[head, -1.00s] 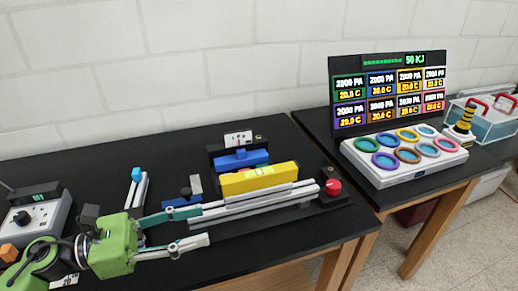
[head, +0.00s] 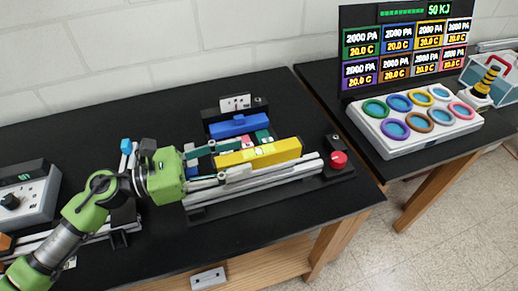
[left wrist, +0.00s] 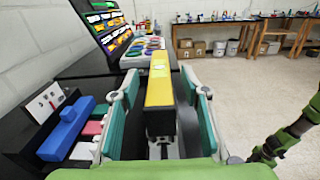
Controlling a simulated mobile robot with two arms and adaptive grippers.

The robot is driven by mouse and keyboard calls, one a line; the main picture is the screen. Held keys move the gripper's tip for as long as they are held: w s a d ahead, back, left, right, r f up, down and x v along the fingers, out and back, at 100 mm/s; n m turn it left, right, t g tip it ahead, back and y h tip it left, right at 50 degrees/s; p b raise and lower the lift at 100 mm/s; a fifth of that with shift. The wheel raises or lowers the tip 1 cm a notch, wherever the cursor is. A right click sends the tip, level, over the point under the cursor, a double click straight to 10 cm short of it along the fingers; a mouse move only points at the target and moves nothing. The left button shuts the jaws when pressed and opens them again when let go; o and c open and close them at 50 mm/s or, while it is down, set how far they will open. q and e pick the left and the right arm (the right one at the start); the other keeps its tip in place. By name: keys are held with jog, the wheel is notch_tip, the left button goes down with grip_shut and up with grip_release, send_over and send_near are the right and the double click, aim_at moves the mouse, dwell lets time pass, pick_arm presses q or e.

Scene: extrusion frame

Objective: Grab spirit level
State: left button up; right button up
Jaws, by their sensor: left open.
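The spirit level is a yellow bar (head: 275,152) with a pale vial. It lies along a silver rail on the black table in the head view. It runs away from the camera in the left wrist view (left wrist: 159,85). My left gripper (head: 244,157) is open at the level's left end, one teal finger on each side. The left wrist view shows the level between the spread fingers (left wrist: 160,78), with gaps on both sides. My right gripper does not show.
A blue block (head: 237,126) sits in a black holder behind the level. A red knob (head: 338,160) stands beyond its right end. A grey control box (head: 25,198) is at the left. A tray with coloured rings (head: 415,125) is on the right table.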

aim_at(259, 151)
pick_arm(q)
jog(key=shift+w+d, duration=0.1)
jog(key=shift+d, duration=0.2)
jog(key=shift+d+r, duration=0.1)
jog(key=shift+d, duration=0.1)
jog(key=p+x, duration=0.3)
jog(key=x, duration=0.1)
jog(key=shift+w+d, duration=0.1)
jog(key=shift+w, duration=0.1)
jog(key=shift+d, duration=0.25)
jog(key=shift+f, duration=0.25)
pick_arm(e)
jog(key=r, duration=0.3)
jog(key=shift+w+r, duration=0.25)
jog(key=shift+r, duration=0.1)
pick_arm(q)
grip_shut()
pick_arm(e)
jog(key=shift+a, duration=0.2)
